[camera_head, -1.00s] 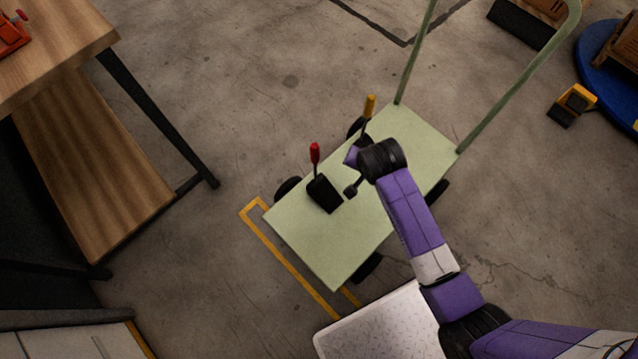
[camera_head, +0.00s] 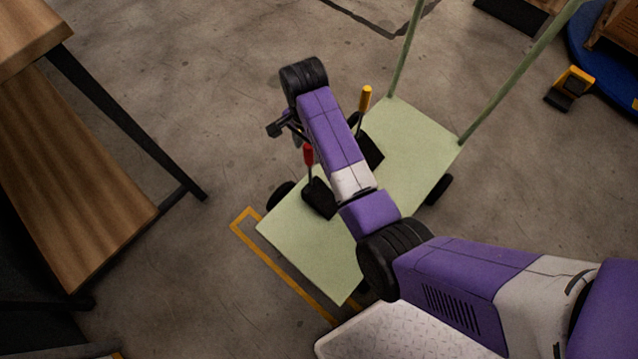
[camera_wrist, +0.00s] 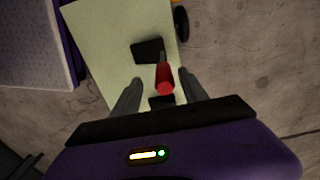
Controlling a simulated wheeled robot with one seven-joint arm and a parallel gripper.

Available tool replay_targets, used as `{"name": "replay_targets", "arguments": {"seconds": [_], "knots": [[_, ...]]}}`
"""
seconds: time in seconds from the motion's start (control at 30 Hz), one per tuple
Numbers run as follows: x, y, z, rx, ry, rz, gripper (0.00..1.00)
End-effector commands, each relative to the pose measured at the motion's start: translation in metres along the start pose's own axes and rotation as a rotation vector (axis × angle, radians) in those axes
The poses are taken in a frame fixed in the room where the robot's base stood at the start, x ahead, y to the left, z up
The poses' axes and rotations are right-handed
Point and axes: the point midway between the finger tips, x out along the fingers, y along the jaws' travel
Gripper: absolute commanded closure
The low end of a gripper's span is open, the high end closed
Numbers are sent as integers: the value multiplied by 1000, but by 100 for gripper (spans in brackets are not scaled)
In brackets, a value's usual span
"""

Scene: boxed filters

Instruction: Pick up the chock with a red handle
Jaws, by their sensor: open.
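The chock with the red handle stands on the pale green cart, its black wedge (camera_head: 320,199) on the deck and its red handle (camera_head: 308,155) upright. My gripper (camera_head: 287,130) is in the head view above and beside the handle, partly hidden by my wrist. In the wrist view the red handle (camera_wrist: 164,82) points toward the camera, between my two open fingers (camera_wrist: 160,76) in the picture. The wedge (camera_wrist: 147,50) lies beyond the fingertips. The fingers are not closed on anything. How far the handle reaches between them is hard to tell.
A second chock with a yellow handle (camera_head: 365,98) stands on the cart (camera_head: 415,150), close behind my forearm. The cart's green push rail (camera_head: 520,75) rises at right. A wooden workbench (camera_head: 75,170) is at left. Another yellow-and-black object (camera_head: 570,86) lies on the floor at right.

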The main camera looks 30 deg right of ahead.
Motion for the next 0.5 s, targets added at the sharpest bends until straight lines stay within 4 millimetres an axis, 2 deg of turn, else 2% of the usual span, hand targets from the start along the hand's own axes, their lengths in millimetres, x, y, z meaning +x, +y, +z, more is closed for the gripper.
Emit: {"name": "replay_targets", "arguments": {"seconds": [0.5], "knots": [[64,-6,-5,0,0,3,49]]}}
